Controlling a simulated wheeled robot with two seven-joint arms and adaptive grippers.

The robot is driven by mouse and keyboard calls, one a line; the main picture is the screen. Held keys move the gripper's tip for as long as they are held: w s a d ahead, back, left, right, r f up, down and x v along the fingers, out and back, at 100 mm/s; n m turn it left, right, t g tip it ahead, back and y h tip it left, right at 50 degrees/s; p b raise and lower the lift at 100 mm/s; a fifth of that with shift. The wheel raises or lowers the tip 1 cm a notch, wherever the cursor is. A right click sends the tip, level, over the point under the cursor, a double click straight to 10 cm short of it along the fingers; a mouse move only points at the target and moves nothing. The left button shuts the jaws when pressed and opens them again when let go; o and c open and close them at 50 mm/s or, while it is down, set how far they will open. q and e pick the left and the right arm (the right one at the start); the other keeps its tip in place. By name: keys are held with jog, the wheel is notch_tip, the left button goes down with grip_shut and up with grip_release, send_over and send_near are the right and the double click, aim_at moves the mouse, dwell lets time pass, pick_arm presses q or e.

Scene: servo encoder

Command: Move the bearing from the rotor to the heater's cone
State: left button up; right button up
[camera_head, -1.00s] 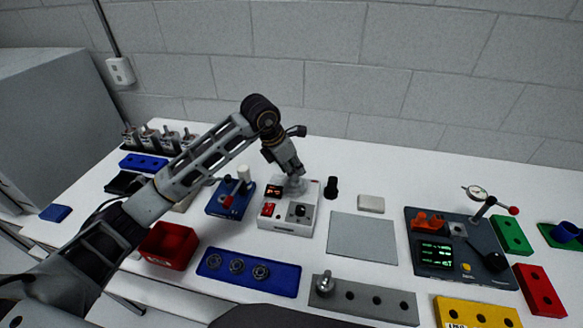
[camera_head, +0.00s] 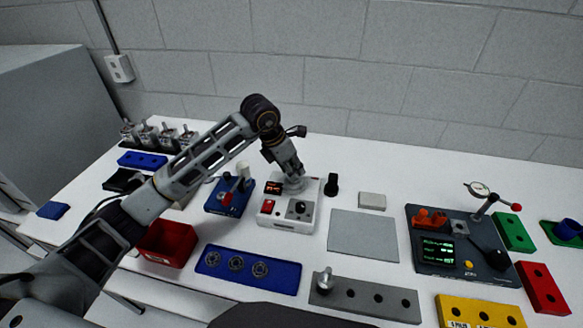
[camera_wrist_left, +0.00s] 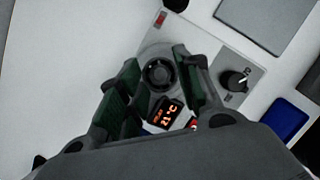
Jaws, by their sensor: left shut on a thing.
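The heater (camera_head: 292,216) is a white box with a knob, a red switch and a small lit display; the display reads 21 °C in the left wrist view (camera_wrist_left: 168,114). My left gripper (camera_head: 293,183) points down over the heater's back part, where the cone stands. In the wrist view its fingers (camera_wrist_left: 160,78) are either side of a dark round bearing (camera_wrist_left: 158,73) and shut on it. The bearing is at the cone's place; the cone is mostly hidden, so I cannot tell how far down the bearing sits. I cannot identify the rotor with certainty. My right gripper is not in view.
A blue fixture (camera_head: 225,203) stands left of the heater, a black upright part (camera_head: 331,186) right of it. In front are a blue tray (camera_head: 284,277) with round parts and a grey rack (camera_head: 390,302). A grey mat (camera_head: 363,237) lies clear on the right.

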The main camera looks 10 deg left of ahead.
pick_arm(q)
jog(key=o, duration=1.1)
jog(key=o, duration=0.3)
jog(key=shift+o, duration=0.2)
jog(key=shift+r, duration=0.1)
jog(key=shift+r+p, duration=0.9)
jog(key=shift+r, duration=0.7)
jog(key=shift+r+p, duration=0.6)
jog(key=shift+r, duration=0.65)
